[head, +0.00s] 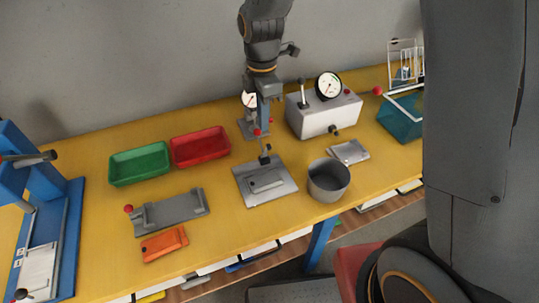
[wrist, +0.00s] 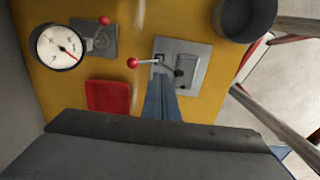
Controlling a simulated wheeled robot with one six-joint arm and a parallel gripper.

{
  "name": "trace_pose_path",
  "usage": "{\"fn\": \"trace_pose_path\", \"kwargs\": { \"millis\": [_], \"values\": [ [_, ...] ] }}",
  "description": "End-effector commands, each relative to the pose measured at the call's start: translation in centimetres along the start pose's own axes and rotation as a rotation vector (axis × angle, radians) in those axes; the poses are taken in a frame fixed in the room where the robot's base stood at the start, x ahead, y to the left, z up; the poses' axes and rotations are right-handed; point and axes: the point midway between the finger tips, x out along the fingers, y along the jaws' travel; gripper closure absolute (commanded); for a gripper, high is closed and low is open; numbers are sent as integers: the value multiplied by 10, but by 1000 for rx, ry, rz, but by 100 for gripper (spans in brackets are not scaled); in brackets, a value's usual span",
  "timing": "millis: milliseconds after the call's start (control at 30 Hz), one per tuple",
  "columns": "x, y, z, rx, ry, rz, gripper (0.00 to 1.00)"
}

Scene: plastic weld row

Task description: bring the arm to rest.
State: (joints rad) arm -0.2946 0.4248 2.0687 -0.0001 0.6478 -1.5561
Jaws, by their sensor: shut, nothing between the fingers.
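My gripper (head: 264,118) hangs from my arm over the middle of the yellow bench in the head view, fingers pointing down. It is shut and empty. In the wrist view the narrow blue-grey fingers (wrist: 158,88) are together and overlap the near edge of a grey fixture plate with a toggle clamp (wrist: 180,58). That plate also shows in the head view (head: 285,189), below my gripper. The height of the fingertips above the plate is hard to tell. A red ball knob (wrist: 132,63) shows just beside the fingertips in the wrist view.
A dial gauge stand (head: 249,100) is close beside my gripper. A grey box with a dial (head: 322,118) and a grey pot (head: 329,181) stand to the right. Green (head: 138,165) and red (head: 201,148) trays lie left. A blue frame (head: 68,235) stands far left.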

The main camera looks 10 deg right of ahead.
Motion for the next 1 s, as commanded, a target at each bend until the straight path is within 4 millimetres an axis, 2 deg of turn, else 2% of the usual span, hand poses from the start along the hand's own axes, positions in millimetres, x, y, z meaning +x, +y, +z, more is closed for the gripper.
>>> {"fn": "trace_pose_path", "kwargs": {
  "millis": [400,533,667,800,1000],
  "values": [
    [1,-1,1,8,0,0,100],
    [-1,-10,12,126,1,8,100],
    [-6,-34,33,411,5,28,100],
    [-10,-68,59,805,17,56,100],
    [-12,-118,86,1353,47,90,100]
  ]
}}
